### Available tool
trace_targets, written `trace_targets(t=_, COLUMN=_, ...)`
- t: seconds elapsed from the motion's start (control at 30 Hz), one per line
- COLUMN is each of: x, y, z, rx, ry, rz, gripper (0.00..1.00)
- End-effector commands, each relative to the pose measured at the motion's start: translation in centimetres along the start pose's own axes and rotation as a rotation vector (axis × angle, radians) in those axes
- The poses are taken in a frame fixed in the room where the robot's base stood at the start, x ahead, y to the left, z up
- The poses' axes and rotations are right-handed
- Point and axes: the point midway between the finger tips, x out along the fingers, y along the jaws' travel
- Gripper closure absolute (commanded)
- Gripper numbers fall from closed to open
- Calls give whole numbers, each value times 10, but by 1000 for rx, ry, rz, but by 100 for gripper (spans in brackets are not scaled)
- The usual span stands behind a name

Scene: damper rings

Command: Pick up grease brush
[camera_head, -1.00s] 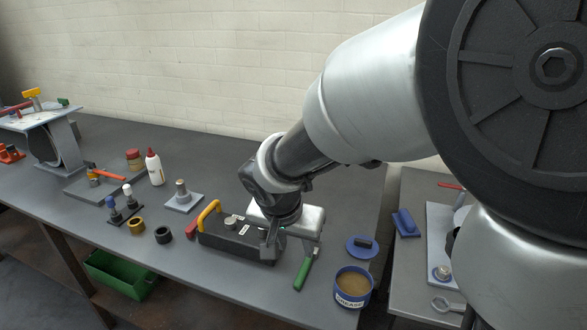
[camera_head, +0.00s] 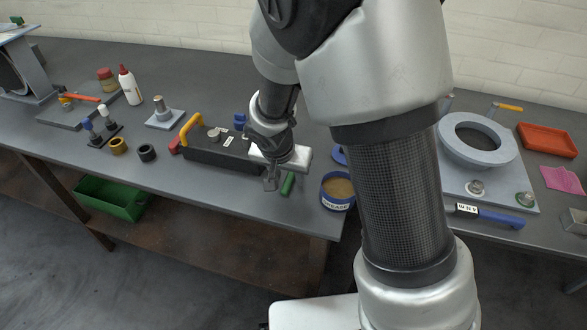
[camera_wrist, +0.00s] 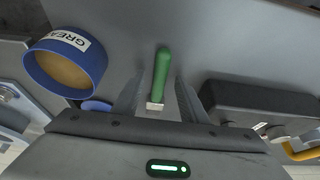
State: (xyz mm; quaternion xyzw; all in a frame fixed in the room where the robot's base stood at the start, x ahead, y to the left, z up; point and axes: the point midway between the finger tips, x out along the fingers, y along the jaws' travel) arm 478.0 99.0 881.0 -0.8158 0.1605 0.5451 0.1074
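The grease brush has a green handle (camera_head: 288,183) and lies on the bench between the black box and the grease pot. In the wrist view the brush (camera_wrist: 161,70) points lengthwise, its metal ferrule toward me and its bristle end hidden by my gripper body. My gripper (camera_wrist: 158,92) is open, one finger on each side of the brush with gaps visible. In the head view my gripper (camera_head: 271,180) is low beside the handle and partly covers the brush. I cannot tell its exact height over the bench.
The blue grease pot (camera_head: 337,192) stands close on the right, with a blue lid (camera_head: 338,155) behind it. A black box (camera_head: 215,152) with a yellow handle is close on the left. The bench's front edge is near. A second table (camera_head: 470,248) stands at right.

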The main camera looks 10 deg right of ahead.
Motion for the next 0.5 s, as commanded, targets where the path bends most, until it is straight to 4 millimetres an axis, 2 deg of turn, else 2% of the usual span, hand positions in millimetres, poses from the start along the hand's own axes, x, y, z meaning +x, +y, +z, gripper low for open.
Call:
trace_targets(t=0.27, x=3, y=0, z=0, rx=0, ry=0, rz=0, gripper=63)
trace_targets(t=0.4, x=3, y=0, z=0, rx=0, ry=0, rz=0, gripper=86)
trace_targets(t=0.5, x=3, y=0, z=0, rx=0, ry=0, rz=0, gripper=100)
